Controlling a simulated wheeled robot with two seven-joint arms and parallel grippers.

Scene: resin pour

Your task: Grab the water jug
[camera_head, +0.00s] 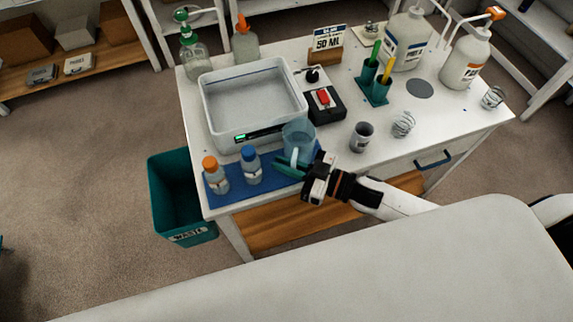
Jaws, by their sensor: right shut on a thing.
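The water jug (298,135) is a clear, bluish jug with a pale handle. It stands at the front of the white table, at the right end of the blue mat (233,193). My right gripper (296,166) reaches in from the right and is shut on the jug at its handle side. The fingers partly hide the lower part of the jug, so I cannot tell whether its base touches the mat. My left gripper is not in view.
Left of the jug stand a blue-capped bottle (251,166) and an orange-capped bottle (215,176). A white tray (204,100) is behind. A grey cup (361,137) is to the right. A teal waste bin (178,205) stands beside the table.

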